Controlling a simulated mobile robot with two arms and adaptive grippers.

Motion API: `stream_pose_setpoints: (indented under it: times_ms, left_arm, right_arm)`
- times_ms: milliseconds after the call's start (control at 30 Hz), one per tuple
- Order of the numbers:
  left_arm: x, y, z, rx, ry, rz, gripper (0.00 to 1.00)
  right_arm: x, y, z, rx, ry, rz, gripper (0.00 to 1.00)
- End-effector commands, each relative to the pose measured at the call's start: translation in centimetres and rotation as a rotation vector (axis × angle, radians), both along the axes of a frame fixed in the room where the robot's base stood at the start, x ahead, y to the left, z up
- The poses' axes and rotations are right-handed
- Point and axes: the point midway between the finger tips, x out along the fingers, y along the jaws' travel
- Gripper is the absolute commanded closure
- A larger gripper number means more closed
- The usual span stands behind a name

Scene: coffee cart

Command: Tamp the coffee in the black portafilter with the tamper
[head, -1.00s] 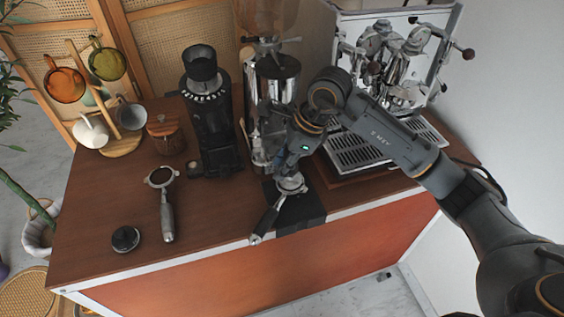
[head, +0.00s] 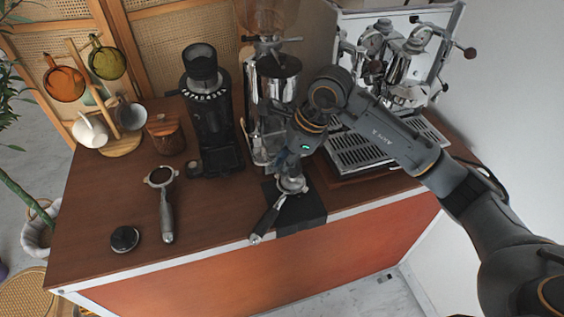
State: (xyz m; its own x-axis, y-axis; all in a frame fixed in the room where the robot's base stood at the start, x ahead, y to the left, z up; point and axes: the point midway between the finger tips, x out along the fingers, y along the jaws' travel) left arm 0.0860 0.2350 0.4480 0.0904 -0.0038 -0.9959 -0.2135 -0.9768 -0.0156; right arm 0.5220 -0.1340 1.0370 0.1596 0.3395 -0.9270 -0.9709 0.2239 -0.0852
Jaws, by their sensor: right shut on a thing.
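The black portafilter (head: 264,223) rests on a black mat (head: 312,208) at the cart's front edge. Its handle points toward the front left. My right gripper (head: 290,173) points down directly over its basket and is shut on the tamper (head: 292,184). Only a silver part of the tamper shows below the fingers; the rest is hidden by the gripper. The tamper sits at the basket, but I cannot tell how deep it is or see the coffee under it. My left gripper is not in view.
A second portafilter (head: 166,205) with dark grounds and a round black-topped item (head: 125,239) lie to the left. A black grinder (head: 210,125), a silver grinder (head: 275,90) and the espresso machine (head: 400,75) stand behind. The left front of the counter has free room.

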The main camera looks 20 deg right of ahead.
Motion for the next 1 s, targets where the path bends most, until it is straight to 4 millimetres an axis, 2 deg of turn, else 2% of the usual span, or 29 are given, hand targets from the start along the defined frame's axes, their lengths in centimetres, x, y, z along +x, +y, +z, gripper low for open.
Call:
stream_pose_setpoints:
  times_ms: [1000]
  left_arm:
    - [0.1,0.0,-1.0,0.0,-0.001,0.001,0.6]
  right_arm:
    - [0.0,-0.2,-1.1,-0.003,0.003,-0.001,1.0]
